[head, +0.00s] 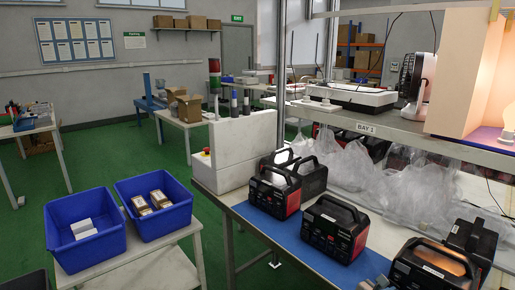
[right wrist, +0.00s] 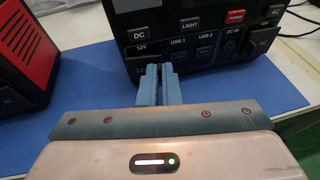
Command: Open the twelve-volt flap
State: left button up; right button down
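A black power station (right wrist: 215,40) fills the top of the right wrist view, with DC, LIGHT, USB, POWER and AC markings on its front. The 12V label (right wrist: 141,49) is at the lower left of that panel. The dark twelve-volt flap (right wrist: 138,70) is below it, partly hidden behind my fingers; it looks closed. My right gripper (right wrist: 160,68) has its blue-grey fingers together, with nothing seen between them. The tips are at the flap's right side; contact cannot be told. In the head view this station is probably the one at the lower right (head: 402,272). My left gripper is out of view.
Another red-sided station (right wrist: 25,50) stands close on the left, on the blue mat (right wrist: 85,95). In the head view, several stations stand along the bench, with clear plastic bags (head: 370,180) behind. Two blue bins (head: 85,258) stand on a side table. A shelf (head: 385,125) overhangs the bench.

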jog(key=shift+w+a+m+g+h, duration=0.15)
jog(key=shift+a+m+g+h, duration=0.15)
jog(key=shift+m+g, duration=0.15)
jog(key=shift+a+m+g+h, duration=0.2)
jog(key=shift+m+g+h, duration=0.1)
jog(key=shift+m+g, duration=0.45)
jog(key=shift+w+a+m+g+h, duration=0.2)
jog(key=shift+m+g, duration=0.35)
jog(key=shift+g, duration=0.25)
jog(key=shift+w+a+m+g+h, duration=0.1)
jog(key=shift+a+m+g, duration=0.1)
jog(key=shift+m+g, duration=0.5)
